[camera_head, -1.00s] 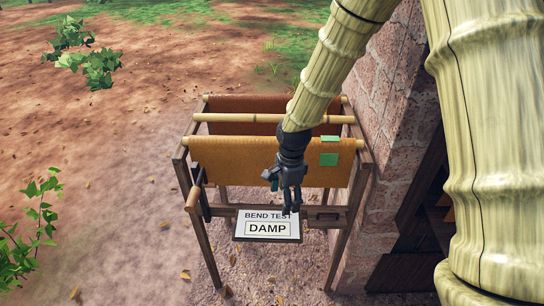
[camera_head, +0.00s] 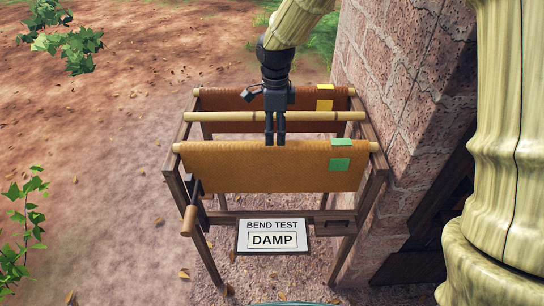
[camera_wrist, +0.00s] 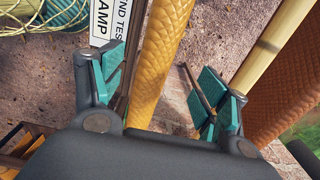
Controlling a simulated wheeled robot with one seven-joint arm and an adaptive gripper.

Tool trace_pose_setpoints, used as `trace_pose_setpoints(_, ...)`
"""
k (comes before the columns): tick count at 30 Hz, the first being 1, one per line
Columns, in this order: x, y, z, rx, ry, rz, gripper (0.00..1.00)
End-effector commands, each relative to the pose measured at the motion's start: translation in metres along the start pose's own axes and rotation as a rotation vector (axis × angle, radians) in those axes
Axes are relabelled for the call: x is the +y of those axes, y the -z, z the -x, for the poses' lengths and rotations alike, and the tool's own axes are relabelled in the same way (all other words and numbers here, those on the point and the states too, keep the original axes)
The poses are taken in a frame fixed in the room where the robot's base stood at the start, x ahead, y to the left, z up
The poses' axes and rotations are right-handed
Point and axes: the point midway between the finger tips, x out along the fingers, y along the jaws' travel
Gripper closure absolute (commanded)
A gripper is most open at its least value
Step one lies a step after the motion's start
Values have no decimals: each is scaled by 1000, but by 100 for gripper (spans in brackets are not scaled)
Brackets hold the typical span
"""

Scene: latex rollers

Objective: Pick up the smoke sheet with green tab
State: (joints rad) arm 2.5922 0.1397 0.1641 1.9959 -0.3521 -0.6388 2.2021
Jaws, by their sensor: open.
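The smoke sheet with green tab (camera_head: 235,170) is orange and hangs folded over the front rod of a wooden rack. Its green tab (camera_head: 340,164) is near the right end. My gripper (camera_head: 275,142) points down at the top edge of this sheet, left of the tab and near mid-length. In the wrist view, my gripper's teal-padded fingers (camera_wrist: 160,84) are spread, with the quilted orange sheet (camera_wrist: 163,55) running between them and gaps showing on both sides. The green tab is not visible in the wrist view.
A darker sheet (camera_head: 222,100) with a yellow tab (camera_head: 325,98) hangs on the back rod. A bare rod (camera_head: 225,117) lies between the sheets. A "BEND TEST DAMP" sign (camera_head: 273,237) is on the rack's front. A brick wall (camera_head: 400,100) stands close on the right.

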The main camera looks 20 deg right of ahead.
Motion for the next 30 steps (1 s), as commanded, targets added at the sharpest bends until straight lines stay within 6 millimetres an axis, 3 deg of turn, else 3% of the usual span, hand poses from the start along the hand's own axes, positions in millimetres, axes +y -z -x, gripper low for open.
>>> trace_pose_setpoints(9,1,6,-38,0,-3,-10,26)
trace_pose_setpoints(20,1,4,-54,0,-2,-6,26)
trace_pose_setpoints(30,3,1,-88,-1,-3,-4,26)
